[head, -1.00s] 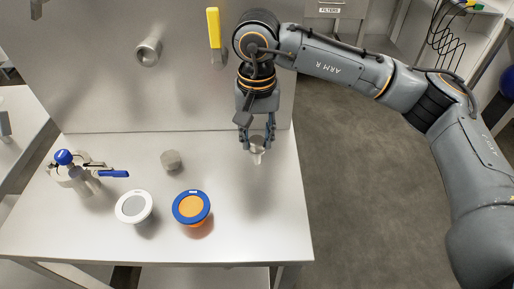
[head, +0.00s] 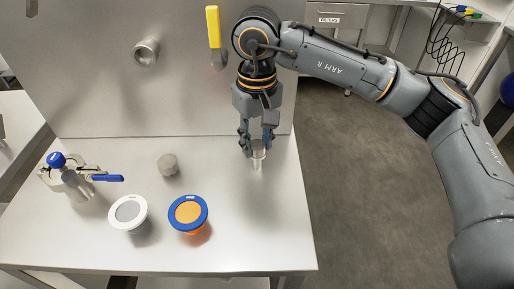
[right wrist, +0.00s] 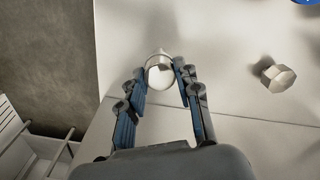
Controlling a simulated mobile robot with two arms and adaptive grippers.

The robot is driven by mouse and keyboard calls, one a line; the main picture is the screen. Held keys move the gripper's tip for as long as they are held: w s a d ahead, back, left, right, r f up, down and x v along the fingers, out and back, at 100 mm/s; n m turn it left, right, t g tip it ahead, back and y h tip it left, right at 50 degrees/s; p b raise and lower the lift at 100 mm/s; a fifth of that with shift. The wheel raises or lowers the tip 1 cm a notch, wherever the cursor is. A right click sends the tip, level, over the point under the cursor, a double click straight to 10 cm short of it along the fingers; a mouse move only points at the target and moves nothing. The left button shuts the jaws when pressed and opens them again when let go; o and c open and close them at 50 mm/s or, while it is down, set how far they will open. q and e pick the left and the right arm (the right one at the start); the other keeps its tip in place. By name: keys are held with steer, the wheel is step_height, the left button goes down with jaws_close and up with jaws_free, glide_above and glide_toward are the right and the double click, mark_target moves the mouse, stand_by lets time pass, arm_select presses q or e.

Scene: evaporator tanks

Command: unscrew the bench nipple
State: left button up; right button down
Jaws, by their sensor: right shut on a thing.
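The bench nipple (head: 259,158) is a short, pale metal tube near the right end of the steel bench (head: 240,235). My right gripper (head: 258,143) points down from above, with its fingers on either side of the nipple's upper part, shut on it. In the right wrist view, the nipple's bright round end (right wrist: 160,72) shows between the blue-padded fingertips (right wrist: 158,82). I cannot tell whether its lower end is seated in the bench or clear of it. My left gripper is not in view.
A grey hex piece (head: 168,164), a white-rimmed cup (head: 128,212), a blue-rimmed orange cup (head: 188,213) and a blue-handled valve fitting (head: 75,178) stand to the left. A pipe stub (head: 146,52) and a yellow-handled valve (head: 213,28) are on the back panel.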

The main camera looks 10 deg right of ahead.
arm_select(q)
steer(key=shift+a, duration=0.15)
arm_select(e)
steer(key=shift+f, duration=0.1)
steer(key=shift+n, duration=0.4)
steer(key=shift+f+n+b, duration=0.1)
steer(key=shift+n+b, duration=0.45)
steer(key=shift+n, duration=0.05)
steer(key=shift+n+b, duration=0.3)
steer(key=shift+n, duration=1.3)
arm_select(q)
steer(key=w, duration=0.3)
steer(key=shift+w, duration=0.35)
arm_select(e)
steer(key=c, duration=1.2)
jaws_free()
steer(key=shift+r, duration=0.2)
